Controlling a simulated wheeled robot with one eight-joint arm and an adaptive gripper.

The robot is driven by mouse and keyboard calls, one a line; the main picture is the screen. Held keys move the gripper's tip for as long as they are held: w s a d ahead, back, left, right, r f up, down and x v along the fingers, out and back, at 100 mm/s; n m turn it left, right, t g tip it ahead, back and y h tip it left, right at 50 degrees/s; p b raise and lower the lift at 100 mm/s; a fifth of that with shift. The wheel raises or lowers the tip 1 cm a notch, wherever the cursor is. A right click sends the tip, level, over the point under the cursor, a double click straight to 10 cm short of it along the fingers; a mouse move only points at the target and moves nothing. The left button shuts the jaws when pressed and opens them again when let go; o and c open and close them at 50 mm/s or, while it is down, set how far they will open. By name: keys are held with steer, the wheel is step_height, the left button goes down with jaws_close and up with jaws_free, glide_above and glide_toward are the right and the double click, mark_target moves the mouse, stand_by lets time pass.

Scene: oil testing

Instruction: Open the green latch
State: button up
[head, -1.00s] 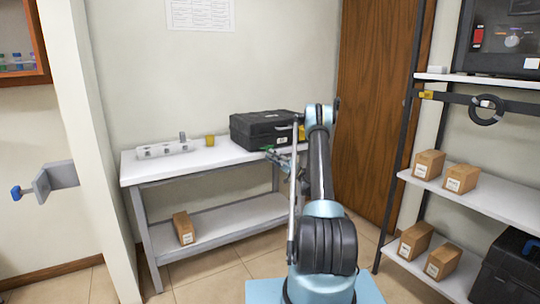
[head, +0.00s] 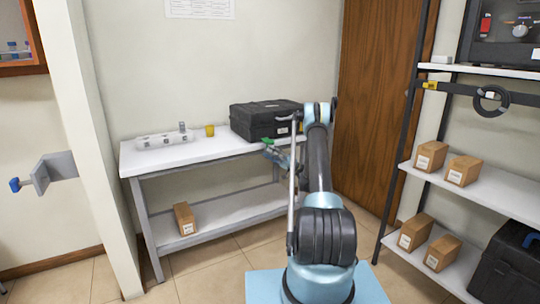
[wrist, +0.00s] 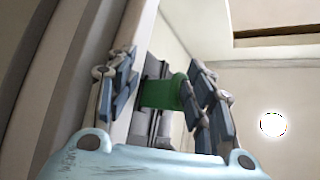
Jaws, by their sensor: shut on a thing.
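The black case (head: 262,120) stands on the right part of the white table. The green latch (wrist: 163,92) shows in the wrist view between the two sets of fingers of my gripper (wrist: 163,98), and the fingers are shut on it. In the head view, a small green part (head: 268,142) shows at the front of the case, where my gripper (head: 277,155) reaches in. My arm hides the right end of the case. How far the latch is turned or lifted is too small to tell.
A white rack (head: 165,139) and a yellow cup (head: 210,130) stand on the table (head: 150,160), left of the case. A carton (head: 184,218) sits on its lower shelf. Shelving (head: 490,195) with several cartons stands at right, beside a wooden door (head: 373,110).

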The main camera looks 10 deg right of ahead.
steer(key=shift+w+a+r, duration=0.1)
steer(key=shift+w+r, duration=0.2)
steer(key=shift+r, duration=0.2)
jaws_close()
steer(key=o, duration=0.7)
jaws_free()
steer(key=shift+s+d, duration=0.1)
steer(key=shift+d, duration=0.1)
steer(key=shift+c, duration=0.2)
